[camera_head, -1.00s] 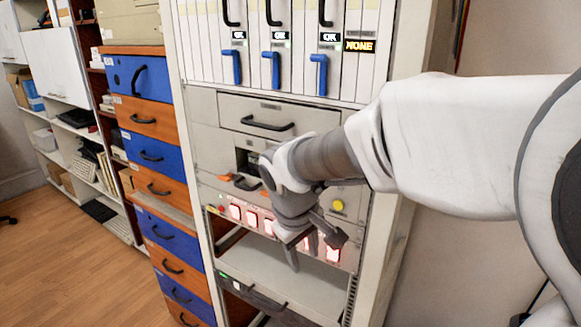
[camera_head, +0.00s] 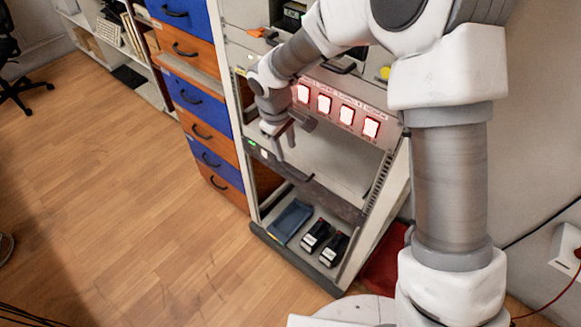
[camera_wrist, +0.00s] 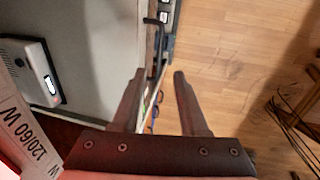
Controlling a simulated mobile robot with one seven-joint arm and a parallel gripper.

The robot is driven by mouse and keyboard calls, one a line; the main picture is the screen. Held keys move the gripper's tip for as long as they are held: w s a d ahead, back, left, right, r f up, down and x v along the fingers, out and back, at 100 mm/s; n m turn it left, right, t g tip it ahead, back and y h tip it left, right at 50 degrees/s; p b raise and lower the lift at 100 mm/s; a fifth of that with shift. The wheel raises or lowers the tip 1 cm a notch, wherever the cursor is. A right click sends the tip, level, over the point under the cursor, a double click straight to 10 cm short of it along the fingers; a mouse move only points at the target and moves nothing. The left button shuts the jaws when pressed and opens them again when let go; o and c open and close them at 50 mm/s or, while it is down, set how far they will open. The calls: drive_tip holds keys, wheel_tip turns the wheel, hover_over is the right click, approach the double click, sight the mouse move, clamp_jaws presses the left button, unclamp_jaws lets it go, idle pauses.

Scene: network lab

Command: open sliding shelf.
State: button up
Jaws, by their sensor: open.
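The sliding shelf (camera_head: 335,160) is a grey panel with a dark front edge and a dark handle (camera_head: 292,172), low in the rack below the row of red-lit switches. A small green light shows at its left front corner. My gripper (camera_head: 280,143) is open, pointing down just above the shelf's front left part; it looks empty. In the wrist view my gripper (camera_wrist: 158,74) has its two fingers apart, with the shelf's edge area and the floor behind them. A grey surface (camera_wrist: 95,40) lies left of the fingers. I cannot tell whether either finger touches the shelf.
Red-lit switches (camera_head: 346,114) are just above the shelf. Below it, a bottom bay holds a blue-grey item (camera_head: 290,221) and two black devices (camera_head: 318,236). Blue and orange drawers (camera_head: 202,124) stand left of the rack. The wooden floor (camera_head: 130,200) in front is clear.

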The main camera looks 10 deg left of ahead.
sight(291, 172)
drive_tip(key=f, duration=0.3)
drive_tip(key=w+f, duration=0.1)
drive_tip(key=f, duration=0.3)
drive_tip(key=d+f+b, duration=0.1)
drive_tip(key=f, duration=0.2)
drive_tip(key=shift+w+f, duration=0.2)
drive_tip(key=shift+w, duration=0.2)
clamp_jaws()
idle(0.8)
